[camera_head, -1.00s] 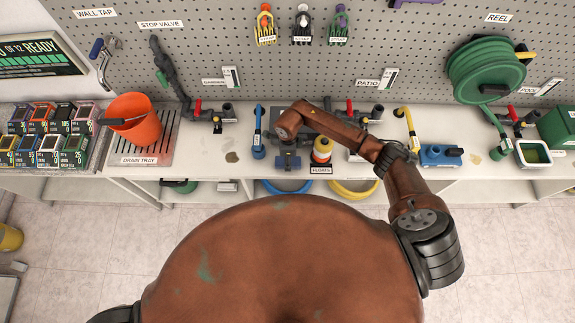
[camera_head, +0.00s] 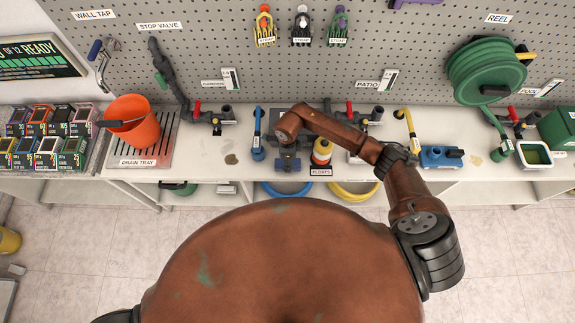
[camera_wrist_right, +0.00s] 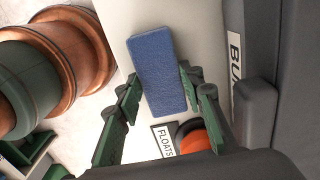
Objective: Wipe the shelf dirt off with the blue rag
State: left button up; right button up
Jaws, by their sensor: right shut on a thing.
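The blue rag (camera_wrist_right: 157,70) is a flat blue block-like pad in the right wrist view. It lies between the green fingers of my right gripper (camera_wrist_right: 157,103), which is shut on it. In the head view, my right gripper (camera_head: 288,148) is over the shelf (camera_head: 205,172), left of the yellow and orange float bottle (camera_head: 321,152); the rag's blue edge (camera_head: 288,163) shows below it. A brown dirt patch (camera_head: 231,158) lies on the shelf to the left of the gripper. A paler tan patch (camera_head: 476,160) lies farther right. My left gripper is not in view.
A blue upright tool (camera_head: 257,140) stands just left of the gripper. Valves (camera_head: 213,118) line the back of the shelf. An orange bucket (camera_head: 132,122) stands on the drain tray at left. A blue pump-like part (camera_head: 440,156) sits right of my arm.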

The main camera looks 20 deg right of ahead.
jog(key=shift+c, duration=1.3)
jog(key=shift+r+p, duration=1.45)
jog(key=shift+r, duration=1)
jog(key=shift+r+p, duration=0.6)
jog(key=shift+r, duration=0.5)
